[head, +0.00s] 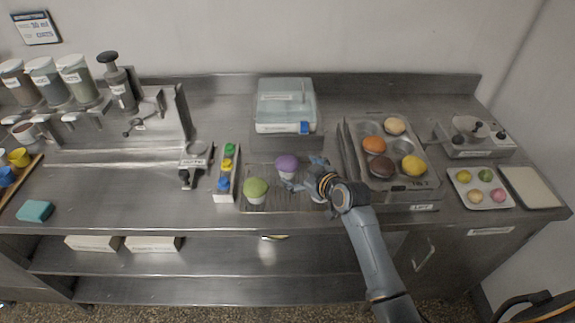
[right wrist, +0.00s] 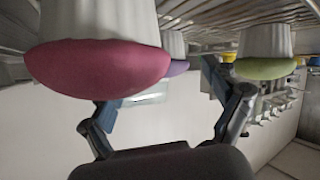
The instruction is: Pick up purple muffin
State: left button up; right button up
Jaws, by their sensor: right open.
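The purple muffin (head: 287,165) stands in a pale cup on a wire rack (head: 290,206) in the middle of the counter. A green muffin (head: 256,188) stands to its front left. My right gripper (head: 304,174) is open and empty, close on the right side of the purple muffin. The right wrist view looks upside down. There the purple muffin (right wrist: 179,68) shows between the open fingers, partly hidden behind a large pink-red muffin (right wrist: 98,68) near the camera. The green muffin (right wrist: 263,68) is at the right. My left gripper is not in view.
A metal tray (head: 352,165) with several buns is right of my gripper. A glass-lidded scale-like box (head: 286,105) is behind. Counter space at front left is clear except for a teal sponge (head: 35,211).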

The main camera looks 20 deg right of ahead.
aim_at(293, 167)
jog(key=shift+w+a+p, duration=0.25)
jog(key=shift+w+p, duration=0.15)
jog(key=shift+w, duration=0.15)
jog(key=x, duration=0.3)
jog(key=shift+w+a+p, duration=0.15)
jog(key=shift+p, duration=0.25)
jog(key=shift+w+f, duration=0.25)
jog(key=shift+w, duration=0.1)
jog(key=c, duration=0.9)
